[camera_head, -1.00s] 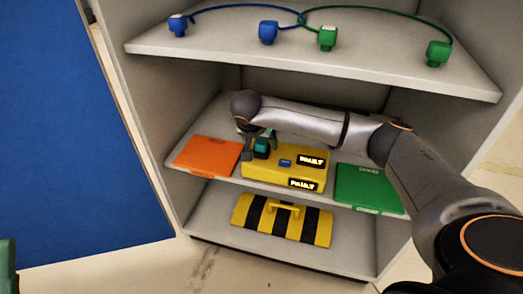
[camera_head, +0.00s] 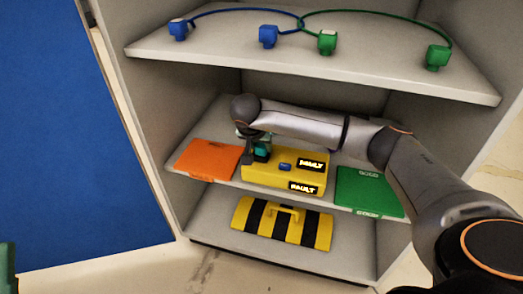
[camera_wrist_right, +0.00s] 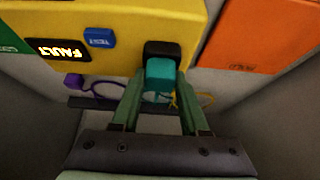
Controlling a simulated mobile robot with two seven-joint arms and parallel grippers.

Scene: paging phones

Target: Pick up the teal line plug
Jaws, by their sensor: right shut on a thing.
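The teal line plug (camera_wrist_right: 160,76) is between the two green fingers of my right gripper (camera_wrist_right: 160,98) in the right wrist view, and the gripper is shut on it. The plug's far end meets a black block (camera_wrist_right: 163,50) at the edge of the yellow box (camera_wrist_right: 125,15); I cannot tell how far it sits in it. In the head view the plug (camera_head: 262,153) shows small at the left part of the yellow box (camera_head: 290,171), partly hidden by my right gripper (camera_head: 256,150). Only a dark green piece at the lower left edge may belong to my left gripper.
An orange panel (camera_head: 207,160) lies left of the yellow box, a green panel (camera_head: 368,191) right of it. Blue plugs (camera_head: 268,37) and green plugs (camera_head: 327,42) sit on the upper shelf (camera_head: 220,54). A striped case (camera_head: 313,231) is below. A purple plug (camera_wrist_right: 73,81) and yellow cord show in the wrist view.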

